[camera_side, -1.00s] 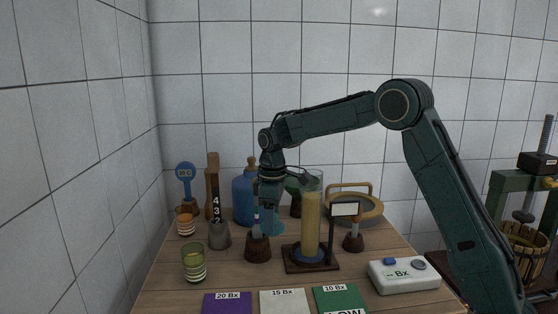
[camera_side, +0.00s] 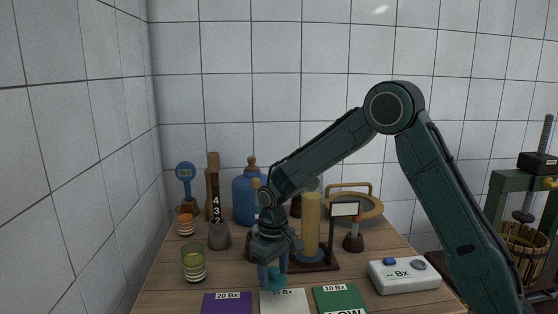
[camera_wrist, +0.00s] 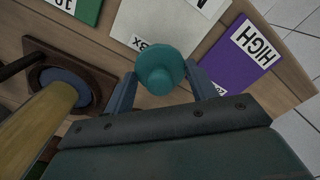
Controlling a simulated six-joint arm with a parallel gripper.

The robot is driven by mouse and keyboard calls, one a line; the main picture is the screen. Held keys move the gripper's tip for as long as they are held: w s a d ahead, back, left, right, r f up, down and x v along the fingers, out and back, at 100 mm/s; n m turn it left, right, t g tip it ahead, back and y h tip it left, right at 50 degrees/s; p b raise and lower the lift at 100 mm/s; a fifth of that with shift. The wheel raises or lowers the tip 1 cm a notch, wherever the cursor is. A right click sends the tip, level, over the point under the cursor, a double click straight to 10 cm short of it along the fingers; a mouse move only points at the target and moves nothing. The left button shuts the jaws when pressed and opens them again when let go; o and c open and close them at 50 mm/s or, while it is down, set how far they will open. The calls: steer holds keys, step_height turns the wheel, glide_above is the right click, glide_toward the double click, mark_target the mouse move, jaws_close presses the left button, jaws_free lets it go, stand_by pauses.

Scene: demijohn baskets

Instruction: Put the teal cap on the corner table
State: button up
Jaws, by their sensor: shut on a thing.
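The teal cap (camera_wrist: 158,68) is between the fingers of my gripper (camera_wrist: 163,88) in the wrist view, its round knob facing the camera. In the side view, the cap (camera_side: 277,282) is low between the fingers of my gripper (camera_side: 272,274), which points down. It is at the back edge of the white 15 Bx card, over the front of the wooden corner table (camera_side: 160,290). I cannot tell whether the cap touches the tabletop.
The glass cylinder (camera_side: 310,225) on its dark stand is close behind and right of my gripper. The green striped cup (camera_side: 194,263) stands to the left. Purple (camera_side: 228,304), white (camera_side: 285,303) and green (camera_side: 340,300) cards lie in front. The Bx meter (camera_side: 403,276) sits at right.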

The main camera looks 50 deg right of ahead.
steer(key=w+d+r, duration=0.2)
steer(key=r, duration=0.7)
steer(key=w+d+r, duration=0.2)
steer(key=w+r, duration=0.1)
steer(key=r, duration=0.6)
step_height(320, 180, down, 16)
steer(key=shift+d+f, duration=0.1)
steer(key=shift+f, duration=2.1)
steer(key=shift+f, duration=0.1)
steer(key=o, duration=1)
steer(key=shift+c, duration=0.2)
